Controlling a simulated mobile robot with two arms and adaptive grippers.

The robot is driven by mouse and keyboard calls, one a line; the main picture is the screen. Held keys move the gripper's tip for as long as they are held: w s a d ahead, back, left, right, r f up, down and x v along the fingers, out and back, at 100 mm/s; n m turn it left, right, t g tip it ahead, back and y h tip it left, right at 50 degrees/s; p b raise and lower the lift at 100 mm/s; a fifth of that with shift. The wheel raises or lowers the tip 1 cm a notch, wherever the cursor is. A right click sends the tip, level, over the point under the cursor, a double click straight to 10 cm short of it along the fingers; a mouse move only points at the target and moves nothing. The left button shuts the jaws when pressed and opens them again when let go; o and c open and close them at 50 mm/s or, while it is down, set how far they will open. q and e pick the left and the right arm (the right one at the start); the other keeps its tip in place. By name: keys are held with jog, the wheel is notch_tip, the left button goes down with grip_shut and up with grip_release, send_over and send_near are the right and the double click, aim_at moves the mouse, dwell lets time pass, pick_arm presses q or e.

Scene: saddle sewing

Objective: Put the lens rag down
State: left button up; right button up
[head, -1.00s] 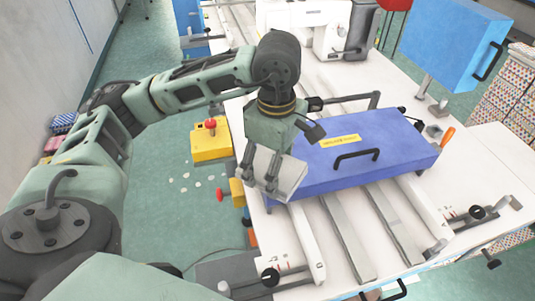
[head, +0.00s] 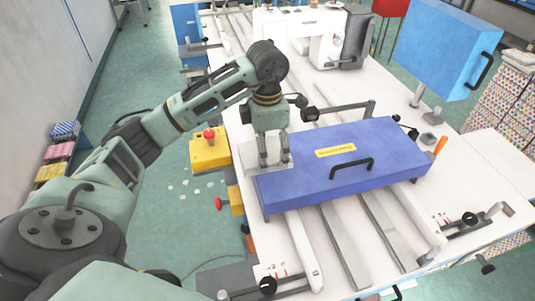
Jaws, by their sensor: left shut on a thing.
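The lens rag (head: 250,158) is a flat, light grey-white sheet at the far left corner of the blue cover. My left gripper (head: 275,165) points down and is shut on the rag, with its fingers in front of part of it. The rag looks about level. I cannot tell whether it touches the cover or the white table under it. My right gripper is not in view.
The blue cover (head: 300,178) with a black handle lies across metal rails on the white table (head: 510,180). A white sewing machine (head: 318,45) stands behind. A blue box (head: 440,45) is on a post at right. A yellow box (head: 210,150) is off the table's left edge.

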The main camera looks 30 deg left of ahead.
aim_at(268, 158)
pick_arm(q)
jog(key=shift+w+a+f, duration=0.4)
jog(key=shift+w+f, duration=0.05)
jog(key=shift+w, duration=0.25)
jog(key=shift+a+f+p, duration=0.1)
jog(key=shift+f+p, duration=0.1)
jog(key=shift+p, duration=0.1)
notch_tip(268, 158, down, 3)
jog(key=shift+f+p, duration=0.1)
jog(key=shift+p, duration=0.75)
jog(key=shift+w+f, duration=0.1)
jog(key=shift+f, duration=0.15)
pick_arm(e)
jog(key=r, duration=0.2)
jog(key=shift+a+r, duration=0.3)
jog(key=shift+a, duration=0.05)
pick_arm(q)
jog(key=shift+f, duration=0.1)
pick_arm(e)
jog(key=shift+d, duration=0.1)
pick_arm(q)
jog(key=shift+f, duration=0.15)
jog(key=o, duration=1.2)
jog(key=shift+o, duration=0.2)
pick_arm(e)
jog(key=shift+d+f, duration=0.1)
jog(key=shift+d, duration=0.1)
